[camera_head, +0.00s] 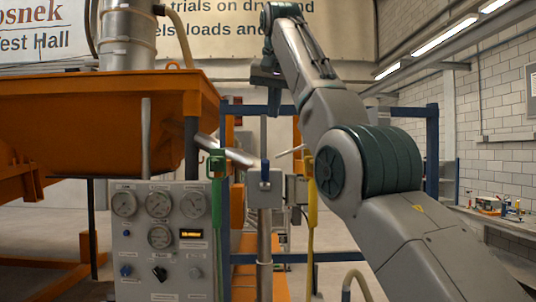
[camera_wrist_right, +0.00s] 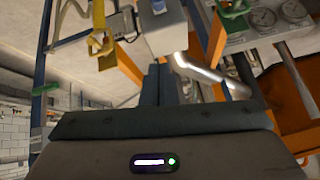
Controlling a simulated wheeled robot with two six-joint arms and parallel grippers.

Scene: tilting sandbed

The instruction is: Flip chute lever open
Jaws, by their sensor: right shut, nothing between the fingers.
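A grey box (camera_head: 264,182) on a metal post stands in the middle of the head view, with a thin upright rod (camera_head: 263,138) above it that looks like a lever. The box also shows in the right wrist view (camera_wrist_right: 163,30). A shiny metal tube (camera_head: 228,152) slants down toward the box from the left; it also shows in the right wrist view (camera_wrist_right: 208,76). My right gripper (camera_head: 268,80) is above the rod, its fingers shut and empty. In the right wrist view its dark fingers (camera_wrist_right: 164,84) point toward the box. I cannot see contact. My left gripper is out of view.
An orange hopper (camera_head: 90,135) fills the left. A gauge panel (camera_head: 160,240) stands below it. A green handle (camera_head: 216,165) and a yellow handle (camera_head: 312,190) flank the post. A blue frame (camera_head: 432,150) stands behind. A bench with small items (camera_head: 500,208) is at right.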

